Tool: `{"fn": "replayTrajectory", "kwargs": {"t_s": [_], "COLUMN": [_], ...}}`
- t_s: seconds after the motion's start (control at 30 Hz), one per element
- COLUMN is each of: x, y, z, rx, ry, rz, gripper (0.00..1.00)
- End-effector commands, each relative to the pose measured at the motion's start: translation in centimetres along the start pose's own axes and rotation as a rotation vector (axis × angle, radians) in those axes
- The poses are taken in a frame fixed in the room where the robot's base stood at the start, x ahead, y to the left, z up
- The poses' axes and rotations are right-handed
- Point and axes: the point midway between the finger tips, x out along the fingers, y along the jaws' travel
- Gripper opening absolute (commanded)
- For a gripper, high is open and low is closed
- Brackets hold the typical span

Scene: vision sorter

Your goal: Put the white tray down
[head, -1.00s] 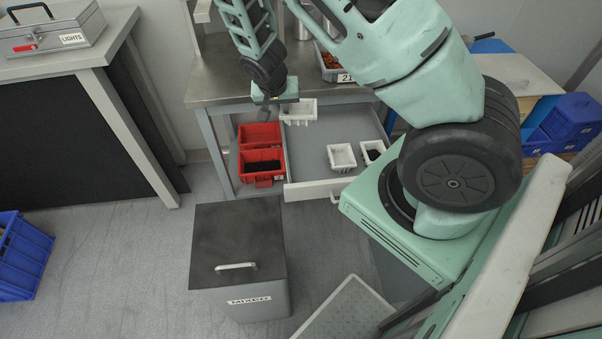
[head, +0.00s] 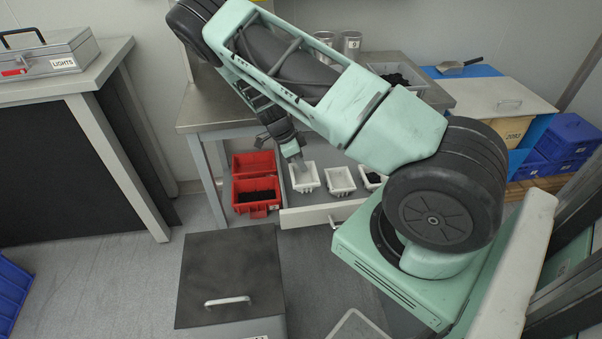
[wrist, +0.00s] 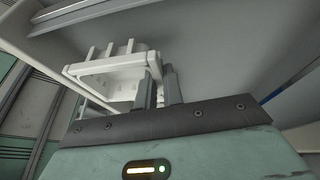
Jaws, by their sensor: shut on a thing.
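The white tray (head: 305,184) is at the left of the open drawer, beside another white tray. My gripper (head: 299,163) comes down on it from above and is shut on its rim. In the wrist view the tray (wrist: 100,70) sits left of my gripper fingers (wrist: 160,88), with one wall between them. The tray looks roughly level in the drawer (head: 318,214). I cannot tell whether its base touches the drawer floor.
A second white tray (head: 340,188) and a third (head: 371,183) with dark contents stand to the right in the drawer. Red bins (head: 256,209) stand to the left. A grey lidded bin (head: 230,275) stands on the floor in front.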

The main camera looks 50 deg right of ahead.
Motion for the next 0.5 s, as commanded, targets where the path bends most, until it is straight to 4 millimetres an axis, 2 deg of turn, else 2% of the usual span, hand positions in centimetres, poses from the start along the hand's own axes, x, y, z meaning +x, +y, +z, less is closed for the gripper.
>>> {"fn": "replayTrajectory", "kwargs": {"t_s": [0.33, 0.5], "x": [3.5, 3.6], "y": [-0.4, -0.5], "z": [1.4, 1.5], "rx": [-0.001, -0.001], "ry": [0.001, -0.001], "rz": [0.000, -0.002], "gripper": [0.00, 0.00]}}
